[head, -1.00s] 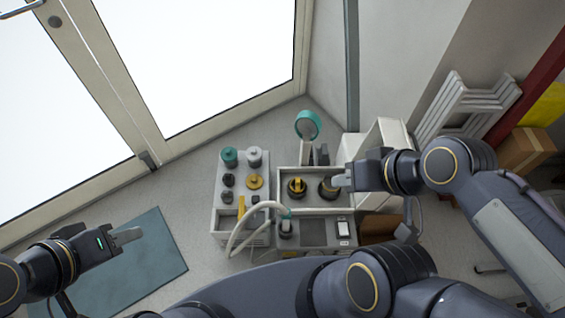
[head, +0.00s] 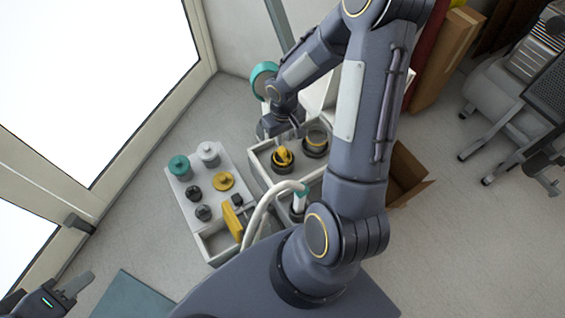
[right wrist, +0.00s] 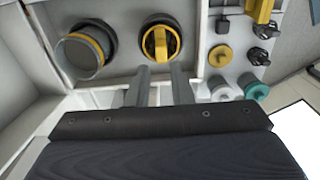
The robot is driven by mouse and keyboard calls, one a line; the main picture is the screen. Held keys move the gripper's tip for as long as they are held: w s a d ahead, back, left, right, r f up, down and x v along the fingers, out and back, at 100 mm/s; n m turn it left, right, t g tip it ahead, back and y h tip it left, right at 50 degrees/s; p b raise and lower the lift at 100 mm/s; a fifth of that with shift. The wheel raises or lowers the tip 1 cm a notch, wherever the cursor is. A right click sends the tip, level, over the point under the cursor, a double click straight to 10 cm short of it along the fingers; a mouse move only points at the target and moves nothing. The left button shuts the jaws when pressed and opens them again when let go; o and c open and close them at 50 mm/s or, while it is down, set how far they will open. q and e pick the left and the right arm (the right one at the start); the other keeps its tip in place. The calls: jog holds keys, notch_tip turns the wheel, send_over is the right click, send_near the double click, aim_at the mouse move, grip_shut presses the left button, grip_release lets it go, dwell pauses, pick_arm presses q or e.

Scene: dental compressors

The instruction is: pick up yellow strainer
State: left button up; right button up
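Two round dark-bodied parts sit in the tray's back compartment. One has a raised yellow grip (head: 283,156) and shows in the right wrist view as a yellow-topped part (right wrist: 160,42). The other is a cup with a yellow rim (head: 316,140), seen in the right wrist view as an open yellow-ringed cup (right wrist: 80,55). I cannot tell for certain which is the strainer. My right gripper (right wrist: 161,72) is open and empty, its fingers pointing at the yellow-topped part, apart from it. My left gripper (head: 76,284) is far off at the lower left; its finger gap is unclear.
A flat yellow disc (head: 223,181), dark knobs, a teal-topped jar (head: 179,167) and a grey jar (head: 209,154) stand on the white left panel. A pale hose (head: 262,212) arches in front. A teal ring (head: 263,78) stands behind. My right arm hides part of the tray.

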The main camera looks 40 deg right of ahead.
aim_at(283, 149)
notch_tip(283, 149, down, 10)
jog(key=b, duration=0.2)
jog(key=shift+w+a+r+b, duration=0.1)
jog(key=shift+r+b, duration=0.15)
jog(key=shift+b, duration=0.1)
grip_shut()
